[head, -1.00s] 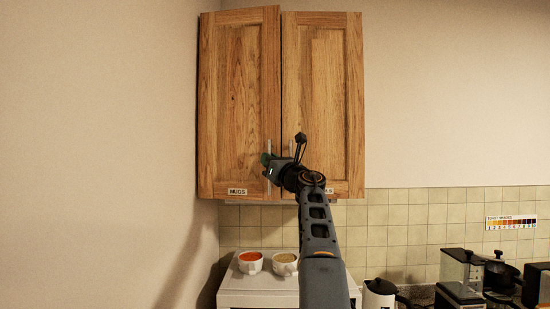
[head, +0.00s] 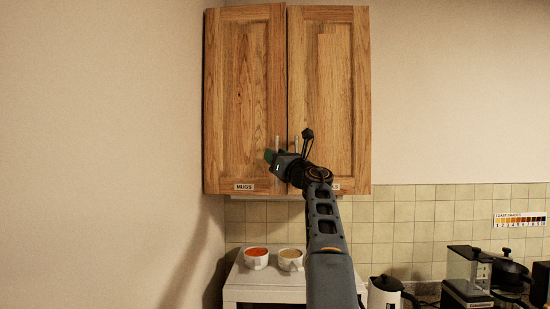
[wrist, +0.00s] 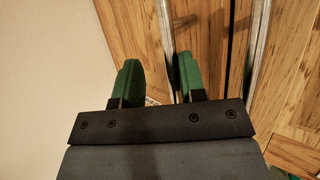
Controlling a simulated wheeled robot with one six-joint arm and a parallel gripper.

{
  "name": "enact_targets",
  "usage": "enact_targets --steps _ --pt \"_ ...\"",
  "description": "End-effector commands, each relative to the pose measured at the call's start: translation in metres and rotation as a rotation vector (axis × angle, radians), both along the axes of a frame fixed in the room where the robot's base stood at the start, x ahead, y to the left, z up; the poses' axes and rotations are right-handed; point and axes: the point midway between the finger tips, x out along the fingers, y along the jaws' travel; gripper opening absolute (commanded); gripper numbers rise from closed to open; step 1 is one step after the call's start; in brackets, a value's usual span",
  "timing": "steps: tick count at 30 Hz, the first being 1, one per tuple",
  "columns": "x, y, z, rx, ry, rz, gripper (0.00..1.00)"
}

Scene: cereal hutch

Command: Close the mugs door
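The mugs door (head: 245,90) is the left wooden door of the wall cabinet, with a MUGS label (head: 244,187) at its bottom. It looks flush or nearly flush with the right door; a small remaining gap cannot be ruled out. Its metal handle (head: 277,145) is a vertical bar near its inner edge. My gripper (head: 270,156) is at the lower part of this door, by the handle. In the wrist view my gripper (wrist: 157,70) has its two green fingers apart, with the handle bar (wrist: 164,35) close to the right finger. Contact cannot be told.
The right door (head: 335,90) has its own handle (wrist: 258,45) close by, and my arm hides part of its label. Below stand a red-filled cup (head: 256,262) and a tan-filled cup (head: 290,264) on a white surface (head: 262,292). A kettle (head: 383,298) stands right.

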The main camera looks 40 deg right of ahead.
Motion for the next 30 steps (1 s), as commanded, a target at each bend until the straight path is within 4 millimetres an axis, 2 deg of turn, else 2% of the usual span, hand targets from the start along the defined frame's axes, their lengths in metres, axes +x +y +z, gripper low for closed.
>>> enact_targets --steps 5,12,18,24,30 --pt "-0.021 0.0 -0.014 -0.001 -0.001 -0.003 0.36" --pt "-0.067 -0.001 -0.034 -0.002 -0.001 -0.004 0.36" --pt "-0.099 -0.001 -0.046 0.0 0.0 -0.003 0.36" --pt "-0.118 -0.002 -0.052 0.002 0.0 -0.001 0.36" --pt "-0.124 -0.001 -0.053 0.002 0.0 0.0 0.36"
